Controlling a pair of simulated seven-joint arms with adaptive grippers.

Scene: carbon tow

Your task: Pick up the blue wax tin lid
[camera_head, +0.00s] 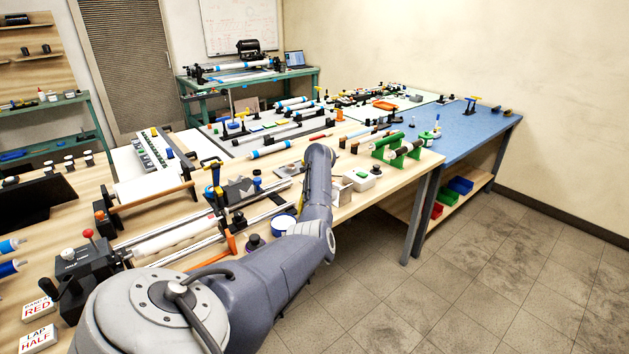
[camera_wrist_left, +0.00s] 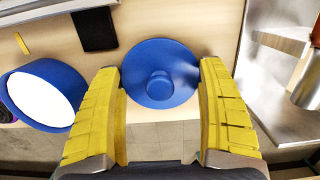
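The blue wax tin lid (camera_wrist_left: 158,57) is a round blue disc with a raised round knob, lying on the wooden table in the left wrist view. My left gripper (camera_wrist_left: 160,72) is open, its two yellow fingers spread on either side of the lid. I cannot tell whether they touch it. A blue tin (camera_wrist_left: 66,80) with a white top stands to the left of the lid. It also shows in the head view (camera_head: 283,224), beside my grey arm. The lid and the left gripper are not clearly visible in the head view. My right gripper is not in view.
A black pad (camera_wrist_left: 94,29) lies near the lid, and a metal plate (camera_wrist_left: 285,95) is on the right in the left wrist view. The table edge and floor are close by. In the head view, a white box (camera_head: 362,180) and green stands (camera_head: 398,152) lie beyond my arm.

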